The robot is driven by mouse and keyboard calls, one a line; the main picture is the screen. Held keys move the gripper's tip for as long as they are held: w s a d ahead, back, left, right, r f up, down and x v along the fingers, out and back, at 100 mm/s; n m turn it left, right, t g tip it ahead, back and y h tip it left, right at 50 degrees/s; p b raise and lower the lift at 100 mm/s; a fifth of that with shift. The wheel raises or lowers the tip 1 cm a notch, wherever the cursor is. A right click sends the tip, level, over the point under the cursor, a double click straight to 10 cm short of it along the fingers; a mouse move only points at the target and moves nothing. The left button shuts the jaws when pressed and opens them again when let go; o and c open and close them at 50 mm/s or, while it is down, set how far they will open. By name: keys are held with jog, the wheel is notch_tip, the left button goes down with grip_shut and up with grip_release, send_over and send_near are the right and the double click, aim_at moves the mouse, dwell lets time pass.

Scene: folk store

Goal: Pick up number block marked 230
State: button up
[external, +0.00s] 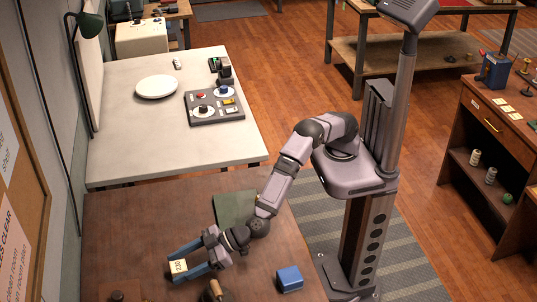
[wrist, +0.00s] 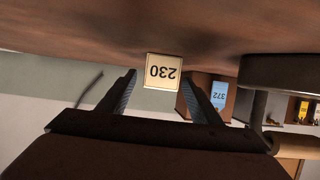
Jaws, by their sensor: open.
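The number block marked 230 (external: 179,266) is a small cream block with dark digits on the brown table. In the wrist view the block (wrist: 163,71) shows its number upside down. My gripper (external: 173,266) is low over the table, with its two fingers spread on either side of the block. In the wrist view my gripper (wrist: 160,77) is open, and the block appears between the fingertips with gaps on both sides. I cannot tell how deep the block sits between the fingers.
A blue block (external: 289,279) lies to the right on the brown table (external: 130,220). A green mat (external: 235,207) lies behind my gripper, and a wooden-handled item (external: 216,290) is close in front. A blue label marked 372 (wrist: 218,96) shows beyond the right finger.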

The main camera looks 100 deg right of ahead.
aim_at(181, 265)
jog(key=c, duration=1.2)
jog(key=shift+o, duration=0.2)
notch_tip(181, 265, up, 10)
jog(key=shift+r+p, duration=0.1)
jog(key=shift+p, duration=0.65)
